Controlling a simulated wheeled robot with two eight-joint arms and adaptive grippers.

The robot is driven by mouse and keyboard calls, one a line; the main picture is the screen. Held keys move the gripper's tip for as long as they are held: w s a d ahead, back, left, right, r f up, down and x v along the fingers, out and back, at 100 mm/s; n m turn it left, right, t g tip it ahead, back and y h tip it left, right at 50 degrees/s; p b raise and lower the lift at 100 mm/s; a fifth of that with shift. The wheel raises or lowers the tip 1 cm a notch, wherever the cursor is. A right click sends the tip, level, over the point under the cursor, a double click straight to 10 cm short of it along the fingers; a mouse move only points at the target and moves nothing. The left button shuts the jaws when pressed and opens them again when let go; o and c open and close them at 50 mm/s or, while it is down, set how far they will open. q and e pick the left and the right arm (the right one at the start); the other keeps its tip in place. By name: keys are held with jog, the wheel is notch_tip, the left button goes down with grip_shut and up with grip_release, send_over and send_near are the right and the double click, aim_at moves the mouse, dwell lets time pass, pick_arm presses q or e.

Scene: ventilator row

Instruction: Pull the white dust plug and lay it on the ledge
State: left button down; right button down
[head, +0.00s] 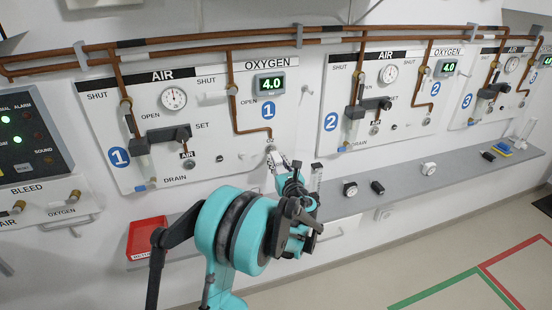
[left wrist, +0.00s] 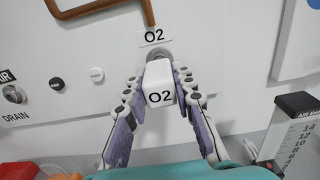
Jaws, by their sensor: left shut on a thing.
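In the head view my left gripper (head: 279,163) is at the lower right of wall panel 1, and the plug is hard to make out. The grey ledge (head: 405,184) runs along the wall below. My right gripper is not in view.
A red tray (head: 147,237) is at the ledge's left. A clear flowmeter (head: 316,181) stands close to the right of my gripper.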

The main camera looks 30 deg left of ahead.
pick_arm(q)
jog(key=shift+v, duration=1.15)
dwell(0.6)
jog(key=v, duration=0.6)
jog(key=shift+s+d+b, duration=0.25)
jog(key=shift+s+b, duration=0.05)
jog(key=shift+b, duration=0.1)
dwell(0.8)
